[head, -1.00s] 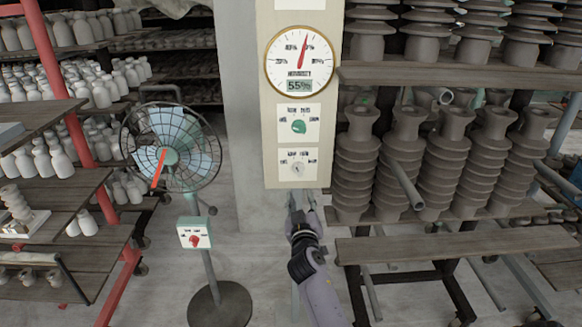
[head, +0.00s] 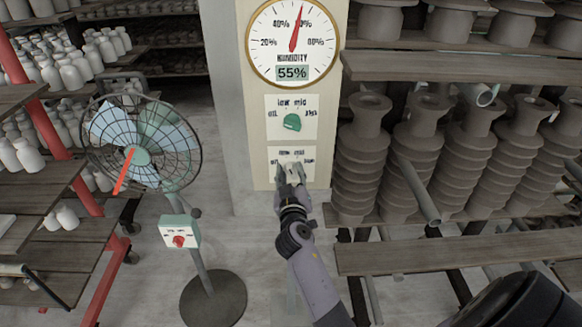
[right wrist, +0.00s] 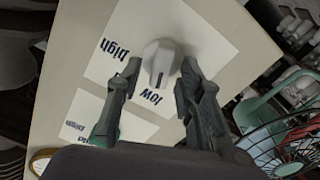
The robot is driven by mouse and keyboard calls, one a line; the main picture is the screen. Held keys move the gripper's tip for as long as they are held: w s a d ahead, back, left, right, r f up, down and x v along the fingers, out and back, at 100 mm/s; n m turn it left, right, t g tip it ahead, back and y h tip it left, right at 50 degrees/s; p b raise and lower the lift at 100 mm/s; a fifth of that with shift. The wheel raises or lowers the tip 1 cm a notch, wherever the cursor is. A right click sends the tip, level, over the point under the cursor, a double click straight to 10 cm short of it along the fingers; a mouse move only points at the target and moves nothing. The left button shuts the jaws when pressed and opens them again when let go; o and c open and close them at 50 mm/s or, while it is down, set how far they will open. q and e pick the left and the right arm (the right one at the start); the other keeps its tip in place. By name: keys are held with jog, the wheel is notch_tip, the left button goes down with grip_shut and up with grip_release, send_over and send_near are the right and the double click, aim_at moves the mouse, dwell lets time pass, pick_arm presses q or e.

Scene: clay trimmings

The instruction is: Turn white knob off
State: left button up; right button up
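The white knob (right wrist: 158,60) sits on a white label plate (right wrist: 213,40) low on the cream panel. In the right wrist view its dark mark points roughly toward the word "low"; "high" also shows, and other labels are covered by my fingers. My right gripper (head: 289,172) is at this knob and partly hides it in the head view. In the right wrist view the gripper (right wrist: 160,68) is open, one finger on each side of the knob, with a gap visible beside it. My left gripper is not in view.
A green knob (head: 292,122) and a humidity dial (head: 292,42) reading 55% are above on the panel (head: 257,150). A fan (head: 141,157) with a red knob (head: 179,241) stands left.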

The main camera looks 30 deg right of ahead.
jog(key=shift+s+a+r, duration=0.15)
jog(key=shift+s+a, duration=0.05)
jog(key=shift+w+d, duration=0.1)
grip_shut()
